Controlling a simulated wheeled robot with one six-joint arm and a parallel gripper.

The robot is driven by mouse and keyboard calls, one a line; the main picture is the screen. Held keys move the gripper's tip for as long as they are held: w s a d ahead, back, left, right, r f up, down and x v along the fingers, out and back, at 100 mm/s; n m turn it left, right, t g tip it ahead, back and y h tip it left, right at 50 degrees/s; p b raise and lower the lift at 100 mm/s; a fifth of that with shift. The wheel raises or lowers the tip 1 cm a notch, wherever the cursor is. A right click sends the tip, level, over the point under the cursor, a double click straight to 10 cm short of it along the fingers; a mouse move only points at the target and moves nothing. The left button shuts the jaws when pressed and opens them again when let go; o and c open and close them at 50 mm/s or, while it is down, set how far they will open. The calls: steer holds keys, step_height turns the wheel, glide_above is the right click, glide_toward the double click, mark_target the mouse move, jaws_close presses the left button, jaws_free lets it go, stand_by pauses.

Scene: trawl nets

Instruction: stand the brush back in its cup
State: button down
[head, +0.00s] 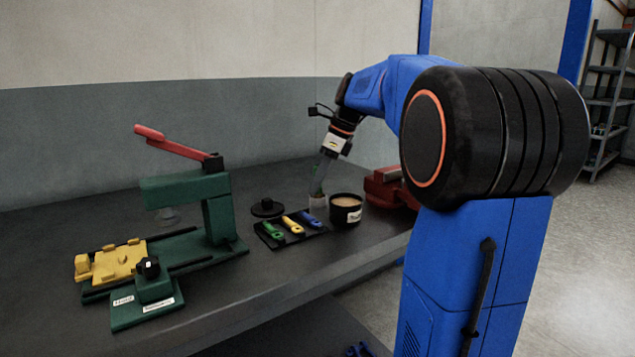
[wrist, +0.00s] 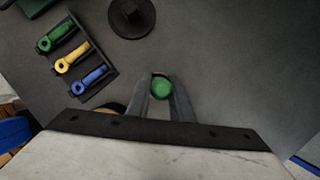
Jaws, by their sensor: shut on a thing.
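My gripper (head: 319,180) points down over the bench and is shut on the brush (head: 317,193). The brush's round green end (wrist: 161,88) shows between the two fingers in the wrist view. A small pale, see-through cup (head: 317,203) stands on the bench directly below my fingers in the head view. The brush's lower part meets the cup there; I cannot tell how far inside it is. In the wrist view the cup is hidden beneath the brush and fingers.
A black tub (head: 346,210) with tan contents stands right of the cup, before a red vise (head: 389,187). A dark tray (head: 291,236) holds green, yellow and blue tools. A black lid (head: 267,208) lies behind it. A green press (head: 186,205) with a red lever stands left.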

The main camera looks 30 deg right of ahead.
steer(key=c, duration=1.6)
jaws_free()
steer(key=shift+f, duration=0.1)
steer(key=v, duration=1.2)
steer(key=shift+w, duration=0.1)
